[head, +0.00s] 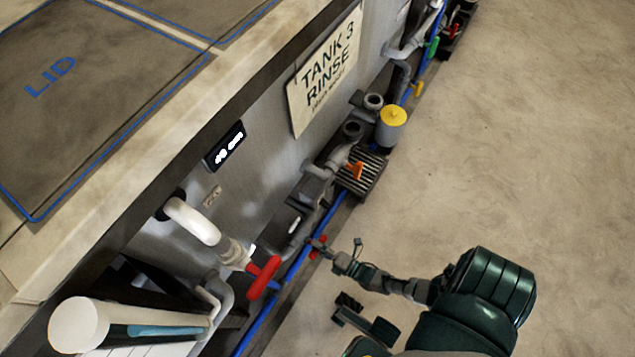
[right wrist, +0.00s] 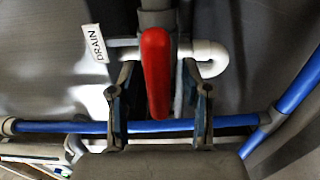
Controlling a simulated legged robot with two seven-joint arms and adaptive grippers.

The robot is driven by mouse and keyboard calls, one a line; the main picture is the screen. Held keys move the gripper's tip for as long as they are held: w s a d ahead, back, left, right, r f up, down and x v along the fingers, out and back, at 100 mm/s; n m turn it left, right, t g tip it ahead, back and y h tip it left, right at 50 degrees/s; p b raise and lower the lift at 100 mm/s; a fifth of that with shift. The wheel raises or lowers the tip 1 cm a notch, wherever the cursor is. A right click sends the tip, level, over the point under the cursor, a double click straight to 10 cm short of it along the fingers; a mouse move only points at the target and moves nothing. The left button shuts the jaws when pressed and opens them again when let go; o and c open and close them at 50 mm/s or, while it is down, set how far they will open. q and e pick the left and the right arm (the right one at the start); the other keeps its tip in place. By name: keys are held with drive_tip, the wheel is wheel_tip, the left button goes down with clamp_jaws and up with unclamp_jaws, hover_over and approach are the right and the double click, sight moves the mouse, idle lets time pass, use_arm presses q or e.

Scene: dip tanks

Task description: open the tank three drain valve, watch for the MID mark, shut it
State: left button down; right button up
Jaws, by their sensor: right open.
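The TANK 3 RINSE sign (head: 325,72) hangs on the grey tank wall. In the right wrist view a red valve lever (right wrist: 156,75) stands upright beside a white DRAIN tag (right wrist: 94,43). My right gripper (right wrist: 160,95) is open, one finger on each side of the lever; whether either touches it is unclear. In the head view my right gripper (head: 334,252) is by a small red handle (head: 318,243) near the wall's foot. A black display (head: 226,146) on the wall has white characters too small to read. I cannot make out a MID mark. My left gripper is not in view.
A larger red handle (head: 263,277) on a white pipe (head: 195,220) stands nearer. A blue pipe (head: 310,248) runs along the wall base. The floor at right is clear.

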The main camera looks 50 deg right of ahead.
drive_tip(key=shift+a, duration=0.1)
drive_tip(key=shift+c, duration=1.2)
clamp_jaws()
